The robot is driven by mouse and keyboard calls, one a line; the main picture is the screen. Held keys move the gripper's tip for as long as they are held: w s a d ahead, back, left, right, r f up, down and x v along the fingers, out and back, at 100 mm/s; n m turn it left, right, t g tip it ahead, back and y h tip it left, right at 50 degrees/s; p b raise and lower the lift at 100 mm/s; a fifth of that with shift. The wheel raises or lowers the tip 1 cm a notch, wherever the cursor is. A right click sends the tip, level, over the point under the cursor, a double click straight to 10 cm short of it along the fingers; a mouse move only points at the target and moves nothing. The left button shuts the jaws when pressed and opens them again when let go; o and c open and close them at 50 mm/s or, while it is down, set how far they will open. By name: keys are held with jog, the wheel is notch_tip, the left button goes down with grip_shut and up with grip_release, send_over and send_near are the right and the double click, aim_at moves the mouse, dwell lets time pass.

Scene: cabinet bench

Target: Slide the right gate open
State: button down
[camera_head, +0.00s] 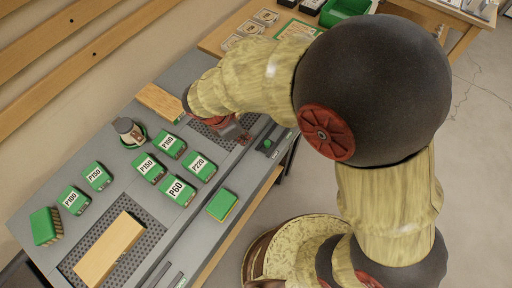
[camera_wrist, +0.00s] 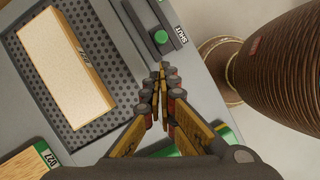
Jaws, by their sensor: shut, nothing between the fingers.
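The right gate's round green knob (camera_wrist: 160,37) sits on a dark slide strip at the bench's edge, beside a printed "SHUT" label (camera_wrist: 180,33). The knob also shows in the head view (camera_head: 267,143), right of my gripper. My gripper (camera_wrist: 161,68) is shut and empty, its fingertips just below the knob in the wrist picture and seemingly apart from it. In the head view my gripper (camera_head: 236,134) is partly hidden by my arm. A dark rail (camera_wrist: 135,30) runs between the knob and the perforated recess.
A wooden block (camera_wrist: 65,65) lies in the perforated recess (camera_wrist: 112,70). Several green labelled blocks (camera_head: 177,190) stand left of my gripper. A green and yellow pad (camera_head: 221,205) lies near the front edge. A second wooden block (camera_head: 110,248) lies in the near recess.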

aim_at(272, 132)
jog(key=b+x, duration=0.3)
jog(key=x, duration=0.7)
jog(key=w+d+p, duration=0.1)
jog(key=w, duration=0.1)
jog(key=w+d+p, duration=0.1)
jog(key=w+d, duration=0.3)
jog(key=shift+w+r+p, duration=0.15)
jog(key=shift+w+p, duration=0.1)
jog(key=shift+p, duration=0.15)
jog(key=shift+w+d, duration=0.15)
jog(key=shift+w, duration=0.1)
